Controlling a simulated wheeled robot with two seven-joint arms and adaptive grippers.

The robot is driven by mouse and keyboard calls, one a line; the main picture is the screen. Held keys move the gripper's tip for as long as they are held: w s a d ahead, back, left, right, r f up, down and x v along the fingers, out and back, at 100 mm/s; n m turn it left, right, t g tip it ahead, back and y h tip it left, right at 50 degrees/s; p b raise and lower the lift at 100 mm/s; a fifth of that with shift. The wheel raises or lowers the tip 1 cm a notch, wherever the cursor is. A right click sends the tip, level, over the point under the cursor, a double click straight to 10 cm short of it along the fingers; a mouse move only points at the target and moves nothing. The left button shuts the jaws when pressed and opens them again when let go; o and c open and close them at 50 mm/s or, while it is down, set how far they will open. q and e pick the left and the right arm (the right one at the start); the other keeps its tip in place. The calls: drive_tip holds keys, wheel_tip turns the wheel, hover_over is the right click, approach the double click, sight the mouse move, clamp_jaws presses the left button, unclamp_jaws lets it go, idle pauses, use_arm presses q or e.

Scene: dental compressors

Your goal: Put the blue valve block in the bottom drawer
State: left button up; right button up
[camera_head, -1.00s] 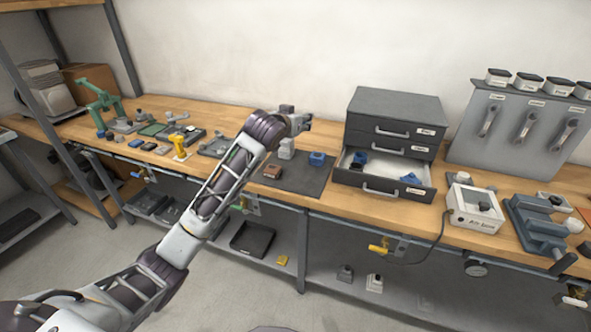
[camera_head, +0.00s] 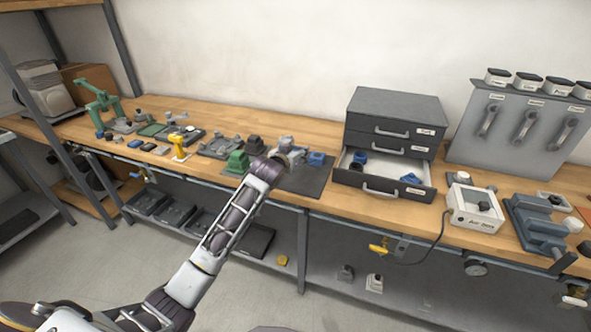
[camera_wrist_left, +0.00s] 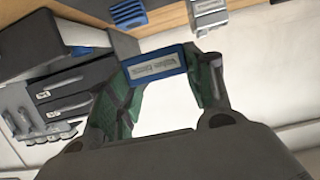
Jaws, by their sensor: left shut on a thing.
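In the left wrist view my left gripper (camera_wrist_left: 165,85) is shut on a blue block with a white label (camera_wrist_left: 158,65), the blue valve block by its look; the label is too blurred to read surely. In the head view my left gripper (camera_head: 292,153) is over the dark mat, left of the drawer cabinet, and the held block is not clear there. The bottom drawer (camera_head: 384,193) is pulled out, with blue pieces (camera_head: 411,178) inside. Another blue block (camera_head: 317,158) stands on the mat and is not held. My right gripper is out of view.
The grey drawer cabinet (camera_head: 398,105) has its upper drawers shut. A white box (camera_head: 474,214) and a blue-grey vise (camera_head: 537,222) stand right of it. A green block (camera_head: 237,161) and several fixtures are on the left bench. The mat's front part (camera_head: 312,182) is clear.

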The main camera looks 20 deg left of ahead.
use_arm(q)
drive_tip(key=shift+f, duration=0.65)
wheel_tip(320, 180, down, 2)
drive_tip(key=shift+f, duration=0.75)
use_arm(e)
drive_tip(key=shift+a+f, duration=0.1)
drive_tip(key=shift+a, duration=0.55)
use_arm(q)
drive_tip(key=shift+f, duration=0.15)
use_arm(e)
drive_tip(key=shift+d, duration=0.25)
